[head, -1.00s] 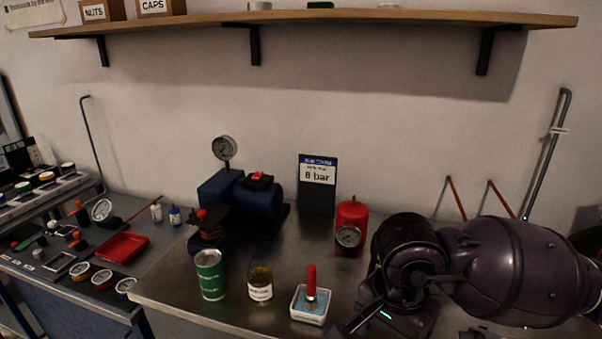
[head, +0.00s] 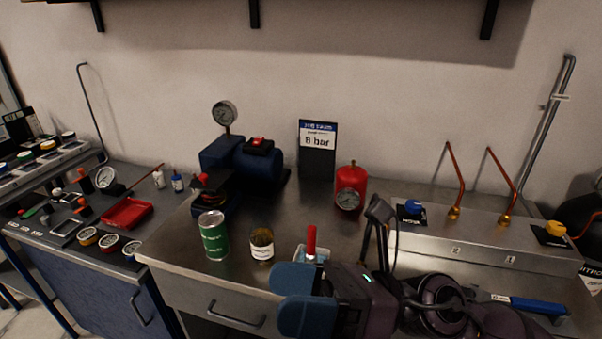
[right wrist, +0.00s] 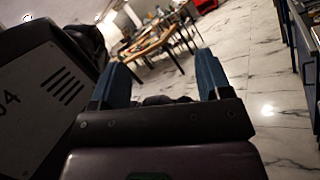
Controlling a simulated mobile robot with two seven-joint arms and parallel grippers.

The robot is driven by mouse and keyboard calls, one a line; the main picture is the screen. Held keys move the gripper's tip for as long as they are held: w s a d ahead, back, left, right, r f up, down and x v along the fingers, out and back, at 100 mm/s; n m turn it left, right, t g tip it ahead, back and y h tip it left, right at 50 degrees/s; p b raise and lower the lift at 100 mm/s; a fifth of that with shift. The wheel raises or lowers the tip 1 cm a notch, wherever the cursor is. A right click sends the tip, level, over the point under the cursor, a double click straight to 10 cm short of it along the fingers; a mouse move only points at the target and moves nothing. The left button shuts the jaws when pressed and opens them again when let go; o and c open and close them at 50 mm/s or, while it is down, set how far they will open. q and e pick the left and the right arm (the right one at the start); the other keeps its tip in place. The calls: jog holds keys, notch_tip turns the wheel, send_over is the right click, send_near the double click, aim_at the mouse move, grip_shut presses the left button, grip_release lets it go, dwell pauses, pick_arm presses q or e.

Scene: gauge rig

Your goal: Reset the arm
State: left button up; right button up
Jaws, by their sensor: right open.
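My right arm (head: 440,297) comes in along the lower right of the head view, in front of the steel bench. My right gripper (head: 298,297) points left, its two blue fingers apart with nothing between them. It partly hides a white tray (head: 301,254) holding a red-handled tool (head: 311,241). In the right wrist view the gripper (right wrist: 163,82) is also open and empty, facing the room and marble floor. My left gripper is not in view.
The steel bench (head: 186,254) holds a green can (head: 214,236), an amber jar (head: 262,245), a blue pump (head: 258,166), a red cylinder with gauge (head: 351,183) and an 8 bar sign (head: 317,150). At right is a valve box (head: 480,240). A blue-handled tool (head: 538,305) lies near my arm.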

jog(key=w+d+m+t+h, duration=0.2)
jog(key=w+d+m+t, duration=0.2)
jog(key=m+t, duration=0.65)
jog(key=w+d+m+t+h, duration=0.2)
jog(key=w+d+m+t, duration=0.2)
jog(key=m+t, duration=0.6)
jog(key=w+d+f+m+h, duration=0.2)
jog(key=d+f+m+h, duration=0.9)
jog(key=m+h, duration=0.5)
jog(key=s+d+f+m+g+h, duration=0.2)
jog(key=s+d+f+m+g, duration=0.25)
jog(key=f, duration=0.25)
jog(key=s+d+f+m+g+h, duration=0.1)
jog(key=s+d+f+m+g, duration=0.25)
jog(key=s+f, duration=0.2)
jog(key=s+d+f+m+g+y, duration=0.1)
jog(key=s+f+m+g, duration=0.55)
jog(key=s, duration=0.65)
jog(key=w+f+n+t, duration=0.2)
jog(key=w+f+t, duration=0.4)
jog(key=w+f, duration=0.2)
jog(key=shift+w+f+n+t+y, duration=0.3)
jog(key=shift+f+t+y, duration=0.1)
jog(key=shift+f, duration=0.35)
